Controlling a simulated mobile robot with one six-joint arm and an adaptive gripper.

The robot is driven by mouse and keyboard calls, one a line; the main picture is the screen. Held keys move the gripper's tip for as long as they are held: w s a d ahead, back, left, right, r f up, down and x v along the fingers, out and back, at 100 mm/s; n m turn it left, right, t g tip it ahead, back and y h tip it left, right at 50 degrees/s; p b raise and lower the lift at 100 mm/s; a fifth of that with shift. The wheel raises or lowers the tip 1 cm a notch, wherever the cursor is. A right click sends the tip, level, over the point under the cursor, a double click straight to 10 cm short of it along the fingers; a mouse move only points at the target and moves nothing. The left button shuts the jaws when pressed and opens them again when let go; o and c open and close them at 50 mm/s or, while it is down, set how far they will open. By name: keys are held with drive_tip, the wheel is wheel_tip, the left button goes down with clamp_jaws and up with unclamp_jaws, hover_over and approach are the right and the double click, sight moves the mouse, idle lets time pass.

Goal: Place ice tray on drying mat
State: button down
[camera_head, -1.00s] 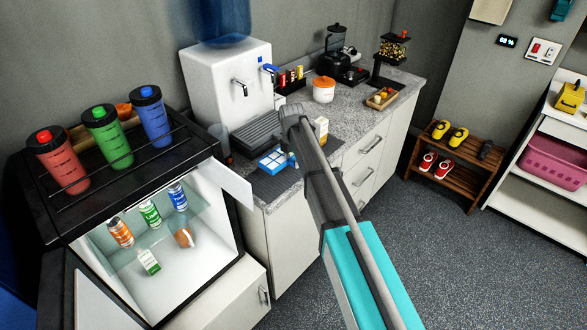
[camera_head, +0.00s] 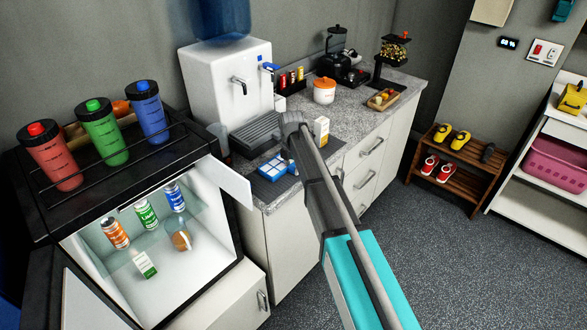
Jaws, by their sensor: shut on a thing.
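A blue and white ice tray (camera_head: 276,167) is at the front left of the counter, over the dark drying mat (camera_head: 276,194). I cannot tell whether the tray touches the mat. My gripper (camera_head: 292,158) reaches over the counter from the lower right, and its end is at the tray's right side. The jaws are shut on the tray's right edge, though my arm hides most of the fingers. Part of the mat is also hidden by my arm.
A white water dispenser (camera_head: 225,75) with a dark drip grille (camera_head: 256,131) stands behind the tray. A small carton (camera_head: 321,131) stands to the right of my arm. An open mini fridge (camera_head: 217,229) holding cans is at left, with bottles (camera_head: 103,131) on top.

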sight(292, 167)
drive_tip(key=shift+c, duration=1.3)
unclamp_jaws()
drive_tip(key=shift+r, duration=0.1)
wheel_tip(292, 167, up, 12)
drive_tip(key=p, duration=1.2)
drive_tip(key=s+d+m, duration=2.3)
drive_tip(key=s+m, duration=0.2)
drive_tip(key=m, duration=0.3)
drive_tip(key=shift+s+d, duration=0.25)
drive_tip(key=shift+s, duration=0.15)
